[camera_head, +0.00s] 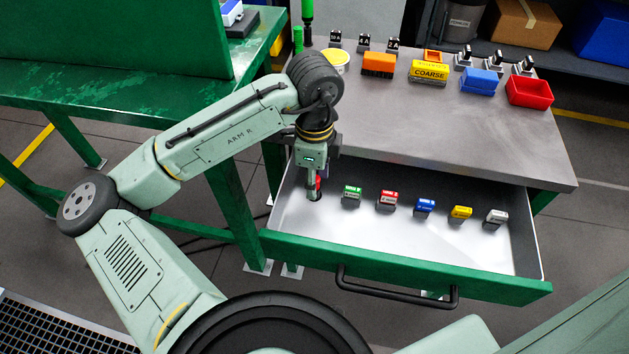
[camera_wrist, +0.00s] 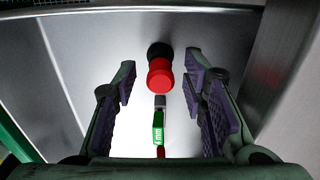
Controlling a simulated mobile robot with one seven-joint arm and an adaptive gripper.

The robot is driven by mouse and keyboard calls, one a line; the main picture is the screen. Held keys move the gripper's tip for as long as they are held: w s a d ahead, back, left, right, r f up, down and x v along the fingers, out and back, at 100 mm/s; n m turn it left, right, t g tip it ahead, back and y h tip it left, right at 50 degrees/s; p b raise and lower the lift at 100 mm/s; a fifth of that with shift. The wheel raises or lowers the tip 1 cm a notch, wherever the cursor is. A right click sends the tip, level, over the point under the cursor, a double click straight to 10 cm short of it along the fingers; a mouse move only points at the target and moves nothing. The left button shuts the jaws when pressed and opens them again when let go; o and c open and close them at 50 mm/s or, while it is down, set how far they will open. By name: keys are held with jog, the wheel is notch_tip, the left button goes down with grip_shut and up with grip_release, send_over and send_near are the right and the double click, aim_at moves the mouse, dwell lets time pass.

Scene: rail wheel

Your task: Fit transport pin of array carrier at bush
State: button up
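A small red-topped piece with a black part (camera_wrist: 160,74) stands in the open drawer, and I take it for the transport pin. It shows in the wrist view between my gripper's two fingers, with gaps on both sides. In the head view my gripper (camera_head: 315,190) points down into the drawer's left end, and a bit of red (camera_head: 319,183) shows beside its fingers. My gripper (camera_wrist: 160,85) is open, with purple ribbed pads. I cannot make out the array carrier or the bush in either view.
The open drawer (camera_head: 400,264) holds a row of small blocks: green (camera_head: 352,196), red (camera_head: 388,201), blue (camera_head: 425,208), yellow (camera_head: 461,213) and grey (camera_head: 496,218). The grey worktop (camera_head: 450,135) above carries coloured bins and small black-topped holders towards the back. A green bench (camera_head: 110,105) stands left.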

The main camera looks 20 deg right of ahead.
grip_shut()
dwell(0.4)
notch_tip(320, 180, up, 10)
jog(key=shift+r+b, duration=0.1)
jog(key=shift+b, duration=0.35)
jog(key=shift+c, duration=2.4)
grip_release()
grip_shut()
